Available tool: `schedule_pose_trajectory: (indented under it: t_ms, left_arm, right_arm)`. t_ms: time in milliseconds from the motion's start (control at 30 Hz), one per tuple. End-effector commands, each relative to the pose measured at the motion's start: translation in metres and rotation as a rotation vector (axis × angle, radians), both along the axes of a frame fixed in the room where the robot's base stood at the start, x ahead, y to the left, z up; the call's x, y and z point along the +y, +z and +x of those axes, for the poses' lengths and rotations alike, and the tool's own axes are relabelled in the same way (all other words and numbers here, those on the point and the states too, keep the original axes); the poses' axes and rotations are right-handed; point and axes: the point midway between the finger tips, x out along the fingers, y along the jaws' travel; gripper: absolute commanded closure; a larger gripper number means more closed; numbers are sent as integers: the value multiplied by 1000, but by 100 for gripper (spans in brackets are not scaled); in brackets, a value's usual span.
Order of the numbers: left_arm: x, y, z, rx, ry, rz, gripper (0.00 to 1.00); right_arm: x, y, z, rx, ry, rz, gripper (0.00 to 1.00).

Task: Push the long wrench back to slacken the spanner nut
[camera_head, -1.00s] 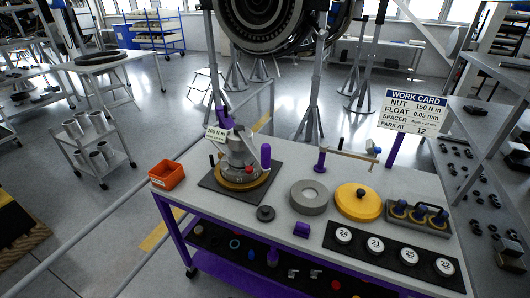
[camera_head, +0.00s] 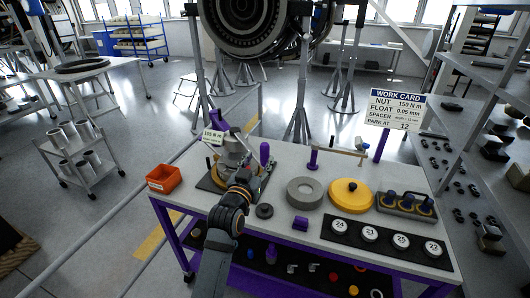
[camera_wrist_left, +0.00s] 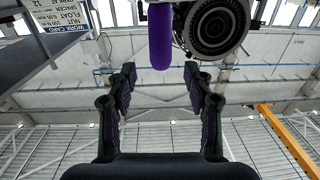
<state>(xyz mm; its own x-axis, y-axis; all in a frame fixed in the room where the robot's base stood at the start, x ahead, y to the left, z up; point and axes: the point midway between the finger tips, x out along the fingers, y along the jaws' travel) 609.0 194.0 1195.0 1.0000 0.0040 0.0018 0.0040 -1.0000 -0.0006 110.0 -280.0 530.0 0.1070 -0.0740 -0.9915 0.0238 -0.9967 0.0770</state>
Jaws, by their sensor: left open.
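The spanner nut fixture (camera_head: 231,153) is a grey stack on a dark square plate at the left of the bench, partly hidden by my left arm. An upright purple grip (camera_head: 265,153), seemingly the long wrench's handle, stands at its right side. The purple grip (camera_wrist_left: 160,38) also shows at the top of the left wrist view, just beyond the fingertips and roughly in line with the gap. My left gripper (camera_wrist_left: 160,74) is open and empty, its fingers apart. In the head view the left gripper (camera_head: 243,172) is in front of the fixture. My right gripper is not seen.
An orange bin (camera_head: 163,179) stands at the bench's left edge. A grey ring (camera_head: 304,193), a yellow disc (camera_head: 350,195) and a rack (camera_head: 405,204) stand to the right. A work card sign (camera_head: 396,109) rises behind. A small sign (camera_head: 213,138) reads 105 N m.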

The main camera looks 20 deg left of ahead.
Motion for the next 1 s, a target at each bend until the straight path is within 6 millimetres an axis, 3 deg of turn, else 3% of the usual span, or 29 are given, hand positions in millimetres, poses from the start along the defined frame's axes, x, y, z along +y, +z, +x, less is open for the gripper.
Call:
schedule_pose_trajectory:
  t_ms: [100, 300, 667, 1000]
  left_arm:
    - [0, -4, 27, -3, 0, 3, 48]
    - [0, -4, 59, 1, 0, 0, 48]
    - [1, -1, 69, 2, 1, 0, 48]
    - [0, -1, 69, 2, 1, 0, 92]
  right_arm:
    - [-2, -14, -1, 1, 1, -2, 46]
    - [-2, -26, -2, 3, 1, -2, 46]
    - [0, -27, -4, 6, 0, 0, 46]
    - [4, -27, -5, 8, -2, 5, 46]
